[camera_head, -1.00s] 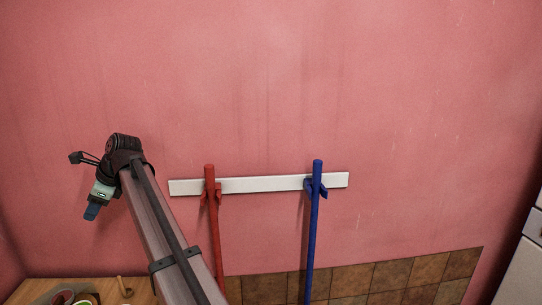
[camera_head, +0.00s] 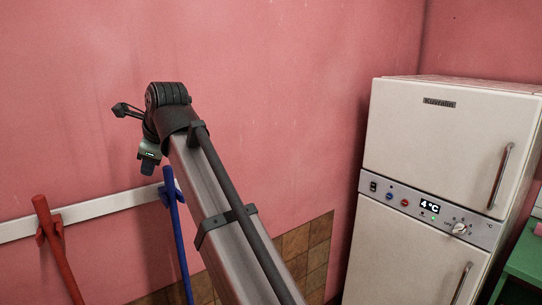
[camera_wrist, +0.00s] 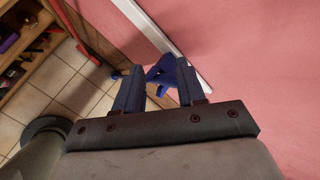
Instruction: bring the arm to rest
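My arm reaches up and away in the head view, raised in front of the pink wall. My gripper (camera_head: 148,166) hangs downward at its end, small in that view, just left of the top of a blue pole (camera_head: 177,225). In the wrist view my gripper (camera_wrist: 158,72) has its two dark fingers apart, with nothing held between them. A blue clip or pole end (camera_wrist: 176,72) shows beyond the fingers by the wall; I cannot tell the exact distance.
A white wall rail (camera_head: 105,204) carries the blue pole and a red pole (camera_head: 58,250). A white fridge (camera_head: 440,150) stands right of my arm, with a green surface (camera_head: 525,255) beside it. Wooden shelves (camera_wrist: 30,45) stand on the tiled floor (camera_wrist: 62,85).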

